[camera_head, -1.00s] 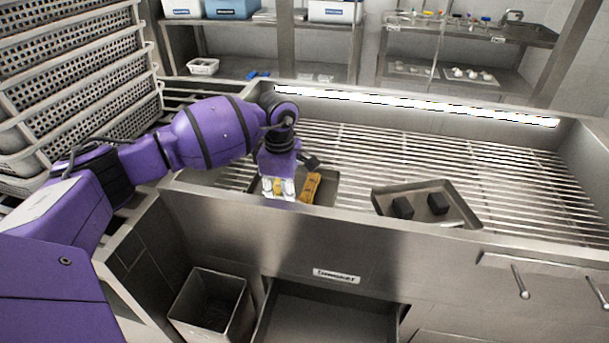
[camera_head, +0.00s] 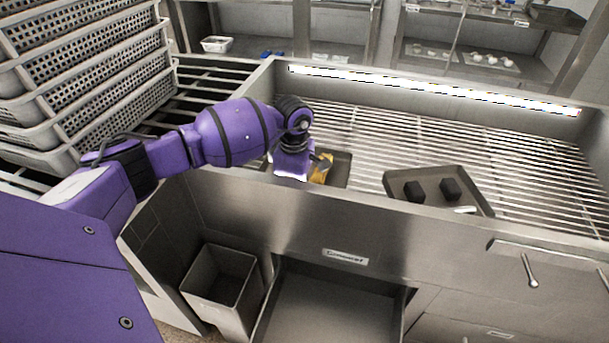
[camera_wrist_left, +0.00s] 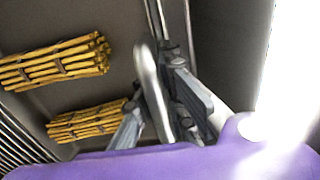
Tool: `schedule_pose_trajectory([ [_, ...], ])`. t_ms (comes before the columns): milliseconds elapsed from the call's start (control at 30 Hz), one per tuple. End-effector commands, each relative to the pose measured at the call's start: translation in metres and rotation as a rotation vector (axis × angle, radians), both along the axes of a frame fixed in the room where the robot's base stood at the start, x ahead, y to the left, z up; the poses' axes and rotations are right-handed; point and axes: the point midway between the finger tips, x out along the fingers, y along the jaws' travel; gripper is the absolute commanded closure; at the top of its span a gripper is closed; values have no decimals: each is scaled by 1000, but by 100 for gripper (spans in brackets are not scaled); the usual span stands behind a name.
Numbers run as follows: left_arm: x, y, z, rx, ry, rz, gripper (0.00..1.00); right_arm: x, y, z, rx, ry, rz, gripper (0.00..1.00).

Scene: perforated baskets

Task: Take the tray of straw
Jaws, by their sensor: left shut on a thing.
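The tray of straw (camera_head: 341,172) is a dark shallow metal tray on the slatted counter, near its front edge, partly hidden behind my left arm. A yellow straw bundle (camera_head: 321,169) shows in it. In the left wrist view, two tied straw bundles (camera_wrist_left: 58,62) (camera_wrist_left: 85,121) lie on the tray's brown floor (camera_wrist_left: 90,20). My left gripper (camera_wrist_left: 160,108) is shut on the tray's curved metal handle (camera_wrist_left: 152,88). In the head view the gripper (camera_head: 296,174) is at the tray's left part, its fingertips mostly hidden. My right gripper is not in view.
A second tray (camera_head: 466,202) with two black blocks lies to the right on the slats. Perforated baskets (camera_head: 85,85) are stacked at the left. A raised metal front edge (camera_head: 400,212) borders the counter. Below are a bin (camera_head: 221,287) and an open drawer (camera_head: 330,310).

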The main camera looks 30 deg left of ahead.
Motion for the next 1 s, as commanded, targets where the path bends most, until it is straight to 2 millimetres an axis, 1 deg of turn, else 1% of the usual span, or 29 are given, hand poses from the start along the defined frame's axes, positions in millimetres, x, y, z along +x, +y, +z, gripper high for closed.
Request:
schedule_pose_trajectory([
  [367, 2, 0, 2, 1, -6, 1, 100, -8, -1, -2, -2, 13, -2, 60],
  [467, 2, 0, 7, 0, -7, 1, 100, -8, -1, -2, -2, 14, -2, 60],
  [567, 3, 1, 20, 1, -9, 0, 100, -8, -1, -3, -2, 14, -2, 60],
  [800, 3, 1, 68, 3, -10, 0, 100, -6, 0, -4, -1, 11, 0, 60],
  [900, 2, 1, 83, 1, -8, 0, 100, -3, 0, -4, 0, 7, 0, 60],
  [1000, 2, 0, 95, 1, -7, 0, 100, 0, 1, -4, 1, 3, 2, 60],
])
